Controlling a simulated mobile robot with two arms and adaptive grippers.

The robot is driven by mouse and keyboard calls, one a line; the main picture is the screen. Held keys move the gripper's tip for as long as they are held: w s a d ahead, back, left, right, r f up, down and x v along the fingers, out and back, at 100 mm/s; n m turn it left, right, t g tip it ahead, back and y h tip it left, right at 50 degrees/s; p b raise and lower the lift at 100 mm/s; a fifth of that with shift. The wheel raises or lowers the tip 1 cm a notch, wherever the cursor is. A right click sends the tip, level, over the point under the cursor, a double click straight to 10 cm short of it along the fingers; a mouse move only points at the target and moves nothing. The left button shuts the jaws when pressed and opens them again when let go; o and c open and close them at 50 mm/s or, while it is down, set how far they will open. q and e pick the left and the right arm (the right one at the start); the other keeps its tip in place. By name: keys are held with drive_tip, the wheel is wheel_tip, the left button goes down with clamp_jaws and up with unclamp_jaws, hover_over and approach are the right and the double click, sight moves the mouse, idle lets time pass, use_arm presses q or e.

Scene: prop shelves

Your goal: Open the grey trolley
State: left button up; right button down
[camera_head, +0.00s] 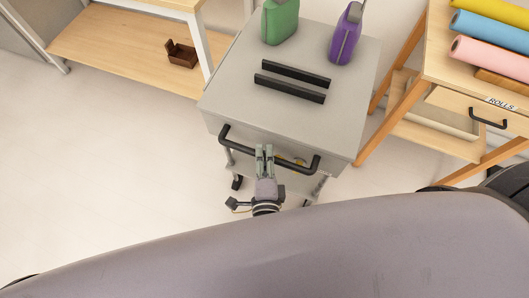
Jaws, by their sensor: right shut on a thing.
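The grey trolley (240,98) stands in the upper middle of the head view, with its front towards me. A black bar handle (233,142) runs along its front edge. My right gripper (265,150) reaches up from below and is shut on this handle, near its middle. The drawer front under the top looks flush with the body, though the handle and gripper hide part of it. My left gripper is not in view.
A green container (280,22), a purple bottle (345,36) and two black bars (293,82) are on the trolley top. A wooden table (440,82) with coloured rolls (490,56) stands close on the right. Floor at left is clear.

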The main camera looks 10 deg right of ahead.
drive_tip(key=c, duration=1.5)
unclamp_jaws()
drive_tip(key=shift+c, duration=0.2)
drive_tip(key=shift+s, duration=0.1)
drive_tip(key=v, duration=0.7)
drive_tip(key=shift+s, duration=0.3)
drive_tip(key=shift+a, duration=0.15)
